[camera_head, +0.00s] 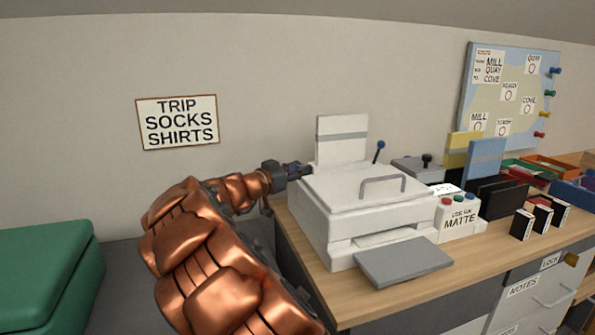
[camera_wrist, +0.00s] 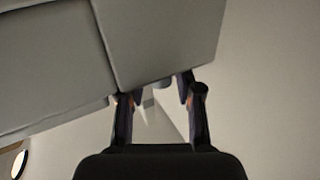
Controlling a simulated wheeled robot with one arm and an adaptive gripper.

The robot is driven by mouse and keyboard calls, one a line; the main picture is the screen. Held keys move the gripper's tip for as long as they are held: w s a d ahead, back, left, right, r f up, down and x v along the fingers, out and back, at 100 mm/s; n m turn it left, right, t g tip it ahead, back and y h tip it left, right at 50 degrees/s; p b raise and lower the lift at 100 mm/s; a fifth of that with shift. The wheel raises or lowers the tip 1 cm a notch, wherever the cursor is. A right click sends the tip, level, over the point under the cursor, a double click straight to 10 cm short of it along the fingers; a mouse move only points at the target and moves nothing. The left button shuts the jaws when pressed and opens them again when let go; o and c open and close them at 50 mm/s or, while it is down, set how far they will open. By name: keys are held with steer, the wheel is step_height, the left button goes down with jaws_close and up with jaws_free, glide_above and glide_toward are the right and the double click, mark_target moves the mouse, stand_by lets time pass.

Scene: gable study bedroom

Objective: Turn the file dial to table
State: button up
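No dial marked for files can be made out in either view. My gripper (camera_head: 300,169) is at the back left corner of the white printer (camera_head: 345,205), by its upright paper rest (camera_head: 342,140). In the wrist view my gripper (camera_wrist: 160,88) has its two dark fingers spread apart. Pale printer panels lie close in front of and over the fingertips. A small bluish-grey part shows between the fingertips, too unclear to name. I cannot tell whether the fingers touch the printer.
The grey output tray (camera_head: 403,262) juts forward. A green padded seat (camera_head: 45,270) is at left. A sign (camera_head: 178,122) hangs on the wall.

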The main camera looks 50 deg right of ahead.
jaws_close()
steer(key=p, duration=0.2)
steer(key=g+p, duration=0.1)
steer(key=p, duration=0.2)
steer(key=shift+w+r+m, duration=0.15)
steer(key=shift+r+m, duration=0.1)
steer(key=shift+m, duration=0.15)
steer(key=m+g+p, duration=0.1)
steer(key=g+p, duration=0.1)
steer(key=p, duration=0.2)
steer(key=m+g+p, duration=0.1)
steer(key=g+p, duration=0.1)
steer(key=p, duration=0.3)
steer(key=shift+w+f+y, duration=0.1)
steer(key=shift+w+y, duration=0.05)
steer(key=shift+y, duration=0.25)
steer(key=m+g+y+p, duration=0.1)
steer(key=m+g+p, duration=0.1)
steer(key=p, duration=0.1)
steer(key=shift+p, duration=0.35)
steer(key=shift+d+m+g+y+p, duration=0.1)
steer(key=shift+m+g+y+p, duration=0.3)
steer(key=shift+m+g+p, duration=0.35)
steer(key=shift+w+g+p, duration=0.1)
steer(key=shift+g+p, duration=0.35)
steer(key=shift+w+d+f+m+g+y+p, duration=0.1)
steer(key=shift+m+g+y+p, duration=0.8)
steer(key=shift+m+g+y, duration=0.6)
